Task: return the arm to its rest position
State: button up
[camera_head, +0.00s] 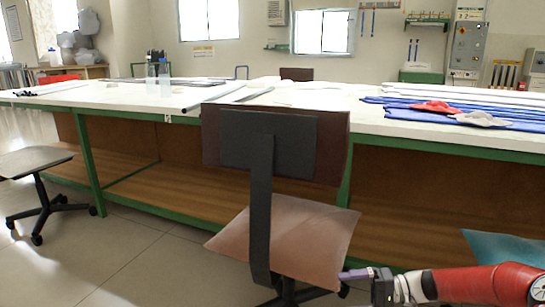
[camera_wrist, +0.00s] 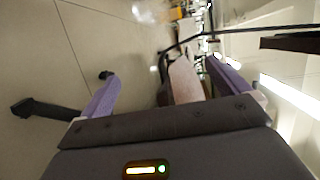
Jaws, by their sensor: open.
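My gripper (camera_head: 354,274) shows at the lower right of the head view, at the end of my red arm, low and just right of the chair seat. In the wrist view my gripper (camera_wrist: 165,85) has its two purple fingers spread wide apart, with nothing held between them. The near chair (camera_head: 290,235) stands in front of the long table, its dark backrest toward me. Whether my gripper touches the chair cannot be told. Part of a chair seat (camera_wrist: 185,80) shows beyond the fingers in the wrist view.
The long white table (camera_head: 150,100) with green legs spans the view. Another chair (camera_head: 40,175) is at the left. Open floor (camera_head: 130,260) lies at lower left.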

jog(key=s+a+r+n+g+h+p, duration=0.15)
jog(key=s+a+r+h+p, duration=0.25)
jog(key=s+a+r+h, duration=0.5)
jog(key=s+d+r+t+h+p, duration=0.2)
jog(key=s+r+t+h, duration=0.1)
jog(key=s+r, duration=0.3)
jog(key=s+d+r+t+h+p, duration=0.2)
jog(key=s+r+t+h, duration=0.1)
jog(key=s+r, duration=0.4)
jog(key=shift+s+d+h, duration=0.3)
jog(key=shift+s+h, duration=0.3)
jog(key=shift+s, duration=0.6)
